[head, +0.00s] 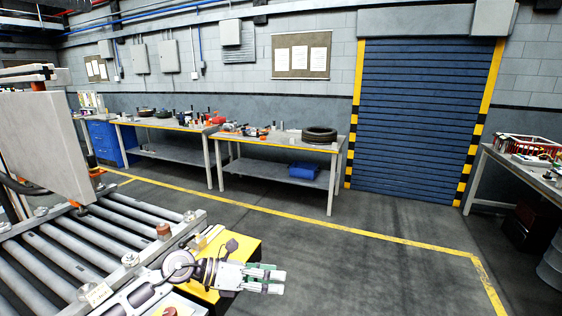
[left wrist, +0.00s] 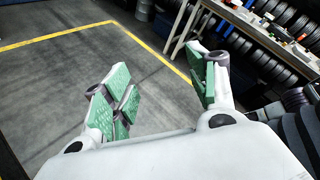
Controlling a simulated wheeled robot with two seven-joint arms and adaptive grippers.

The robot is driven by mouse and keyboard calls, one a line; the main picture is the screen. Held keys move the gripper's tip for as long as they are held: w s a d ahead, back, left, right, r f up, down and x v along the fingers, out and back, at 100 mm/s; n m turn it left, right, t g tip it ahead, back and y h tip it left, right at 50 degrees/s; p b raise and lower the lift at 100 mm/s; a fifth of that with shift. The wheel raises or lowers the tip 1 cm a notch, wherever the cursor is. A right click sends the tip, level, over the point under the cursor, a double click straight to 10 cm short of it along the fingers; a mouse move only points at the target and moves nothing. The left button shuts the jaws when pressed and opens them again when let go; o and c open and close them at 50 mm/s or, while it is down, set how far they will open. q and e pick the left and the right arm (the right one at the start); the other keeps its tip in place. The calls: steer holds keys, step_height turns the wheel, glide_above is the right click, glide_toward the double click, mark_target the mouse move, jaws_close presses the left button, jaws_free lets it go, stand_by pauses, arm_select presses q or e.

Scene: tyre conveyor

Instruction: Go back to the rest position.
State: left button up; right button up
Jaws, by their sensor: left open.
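My left gripper (head: 272,280) shows at the bottom middle of the head view, beside the end of the roller conveyor (head: 60,250). It is in front of a yellow block-like surface (head: 243,243). In the left wrist view its green-padded fingers (left wrist: 163,95) are spread apart with nothing between them, and grey floor lies beyond. My right gripper is in neither view.
Two workbenches (head: 262,141) with tools and a tyre (head: 319,134) stand along the back wall. A blue roller door (head: 415,120) is at right centre. Another table (head: 535,172) stands at the right edge. The floor (head: 330,265) right of the gripper is clear.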

arm_select(q)
step_height(320, 180, up, 7)
steer(key=d+n+t+h, duration=0.3)
steer(key=n+t+h, duration=0.1)
steer(key=n, duration=0.2)
steer(key=w+a+r+n+t+y, duration=0.4)
steer(key=a+n+t, duration=0.2)
steer(key=n+t, duration=0.5)
steer(key=s+a+f+n+g+y, duration=0.2)
steer(key=a+f+n+g+y, duration=0.1)
steer(key=a+f+n+y, duration=1.5)
steer(key=s+f+n+g+h, duration=0.1)
steer(key=s+f+n+g, duration=0.25)
steer(key=s, duration=0.35)
steer(key=s+d+f+n+g+h, duration=0.1)
steer(key=s+f+n+g+h, duration=0.1)
steer(key=s+f+g, duration=0.45)
steer(key=s+f+n+g+h, duration=0.1)
steer(key=s+f+n, duration=0.2)
steer(key=s, duration=0.6)
step_height(320, 180, down, 33)
steer(key=s+a+g, duration=0.1)
steer(key=s, duration=0.1)
steer(key=s+a+f, duration=0.3)
steer(key=s+f, duration=0.7)
steer(key=s+a+f+m+g, duration=0.1)
steer(key=s+a+f, duration=0.3)
steer(key=s+f, duration=0.6)
steer(key=shift+s, duration=0.45)
